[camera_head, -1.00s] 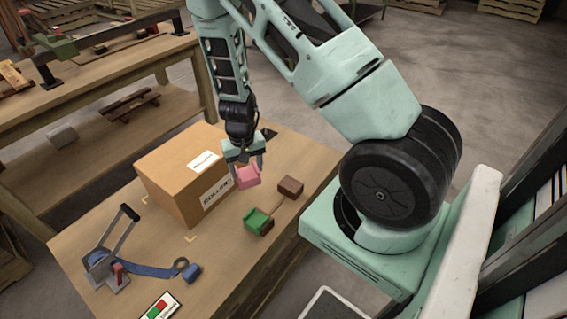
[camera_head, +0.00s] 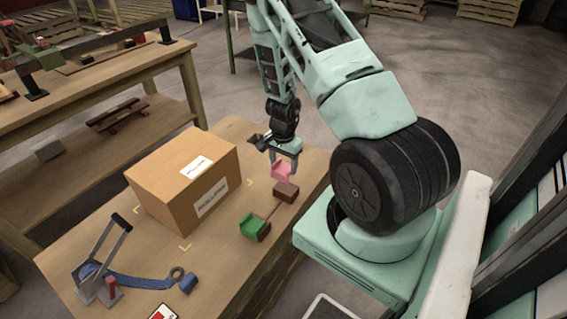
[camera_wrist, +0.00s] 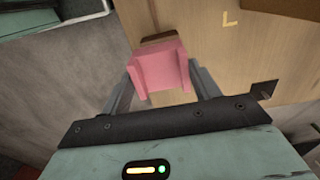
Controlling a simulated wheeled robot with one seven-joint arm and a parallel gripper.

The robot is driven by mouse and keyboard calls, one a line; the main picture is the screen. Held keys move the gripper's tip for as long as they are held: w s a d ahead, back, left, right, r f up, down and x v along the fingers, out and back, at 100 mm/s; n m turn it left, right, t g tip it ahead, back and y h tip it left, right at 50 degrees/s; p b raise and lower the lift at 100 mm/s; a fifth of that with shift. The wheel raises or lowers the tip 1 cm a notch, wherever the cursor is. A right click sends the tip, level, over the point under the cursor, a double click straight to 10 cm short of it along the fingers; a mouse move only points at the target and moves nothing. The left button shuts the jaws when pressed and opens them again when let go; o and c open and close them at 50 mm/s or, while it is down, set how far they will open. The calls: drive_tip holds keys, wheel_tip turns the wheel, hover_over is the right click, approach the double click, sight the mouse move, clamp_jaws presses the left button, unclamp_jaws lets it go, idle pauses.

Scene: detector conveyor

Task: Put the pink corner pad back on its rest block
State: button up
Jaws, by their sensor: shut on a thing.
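The pink corner pad (camera_head: 281,171) is held between the fingers of my gripper (camera_head: 283,160), which is shut on it. It hangs just above and behind a brown rest block (camera_head: 286,192) on the table. In the wrist view the pink corner pad (camera_wrist: 161,68) sits between the two grey fingers, and part of the brown block (camera_wrist: 158,38) shows past its far edge. I cannot tell whether the pad touches the block. A green corner pad (camera_head: 253,225) rests on another brown block (camera_head: 264,232) to the front left.
A labelled cardboard box (camera_head: 185,180) stands left of my gripper, with yellow corner marks on the table (camera_head: 225,262) around it. A strap tool with a lever (camera_head: 105,262) and blue strap lies at the front left. Another workbench (camera_head: 110,75) stands behind.

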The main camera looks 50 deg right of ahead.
sight(283, 170)
drive_tip(key=shift+f+b, duration=2.3)
drive_tip(key=shift+f, duration=0.4)
drive_tip(key=shift+f+b, duration=1.95)
drive_tip(key=shift+f, duration=0.3)
drive_tip(key=o, duration=1.1)
wheel_tip(283, 170, up, 18)
drive_tip(key=p, duration=0.3)
drive_tip(key=shift+f+p, duration=0.25)
drive_tip(key=shift+p, duration=0.05)
drive_tip(key=shift+a, duration=0.1)
